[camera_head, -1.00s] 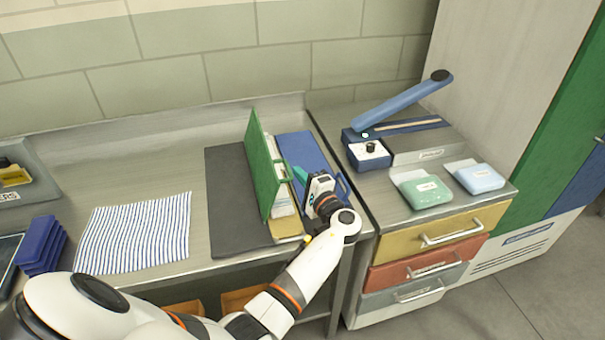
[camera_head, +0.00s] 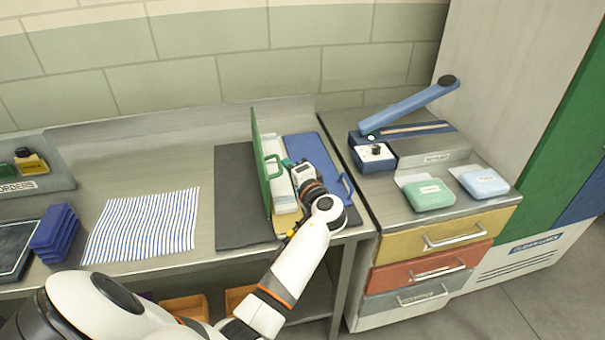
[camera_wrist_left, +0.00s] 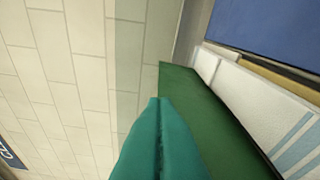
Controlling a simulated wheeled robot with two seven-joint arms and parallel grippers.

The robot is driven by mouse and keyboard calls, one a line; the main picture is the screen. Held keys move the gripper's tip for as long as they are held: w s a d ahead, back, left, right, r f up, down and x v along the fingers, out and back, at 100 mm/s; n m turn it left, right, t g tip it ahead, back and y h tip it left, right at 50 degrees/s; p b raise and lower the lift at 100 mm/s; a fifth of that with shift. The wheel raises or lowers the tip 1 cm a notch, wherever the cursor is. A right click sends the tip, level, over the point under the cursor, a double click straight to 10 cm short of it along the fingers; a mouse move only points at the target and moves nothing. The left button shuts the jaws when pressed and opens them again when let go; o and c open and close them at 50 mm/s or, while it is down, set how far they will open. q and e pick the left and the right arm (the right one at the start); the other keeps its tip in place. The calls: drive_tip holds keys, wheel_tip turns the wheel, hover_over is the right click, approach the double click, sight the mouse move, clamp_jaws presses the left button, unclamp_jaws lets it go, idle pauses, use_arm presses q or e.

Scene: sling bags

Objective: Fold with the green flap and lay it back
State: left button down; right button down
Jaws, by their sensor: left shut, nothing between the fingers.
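The blue flap (camera_head: 318,153) lies open flat at the right, with a blue handle (camera_head: 347,189). My left gripper (camera_head: 287,163) is shut and empty, its teal fingertips close to the green flap's right side; they overlap the flap in the wrist view (camera_wrist_left: 160,125). Whether they touch is unclear.
A dark mat (camera_head: 233,190) lies bare left of the green flap. A striped cloth (camera_head: 145,225) lies farther left, beside blue stacked pieces (camera_head: 55,230). A blue-armed sealer (camera_head: 410,105) and two packs stand on the cabinet at right. The wall is behind.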

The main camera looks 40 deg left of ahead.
use_arm(q)
drive_tip(key=s+a+n+h, duration=0.2)
drive_tip(key=s+a+n, duration=0.5)
drive_tip(key=s, duration=0.2)
drive_tip(key=s+a+f+n+t+h, duration=0.1)
drive_tip(key=s+a+f+n, duration=0.2)
drive_tip(key=s+a+f+n+t+h, duration=0.1)
drive_tip(key=s+a+f+n, duration=0.2)
drive_tip(key=shift+s+a+n, duration=0.2)
drive_tip(key=shift+s+n, duration=0.1)
drive_tip(key=shift+n, duration=0.1)
drive_tip(key=shift+s+a+f+h, duration=0.1)
drive_tip(key=shift+f+h, duration=0.2)
drive_tip(key=shift+f, duration=0.05)
drive_tip(key=shift+s+a+f, duration=0.15)
drive_tip(key=shift+f, duration=0.25)
drive_tip(key=shift+s+a+f, duration=0.1)
drive_tip(key=shift+s+f, duration=0.05)
drive_tip(key=shift+f, duration=0.25)
use_arm(e)
drive_tip(key=shift+d+f, duration=0.15)
drive_tip(key=shift+d, duration=0.1)
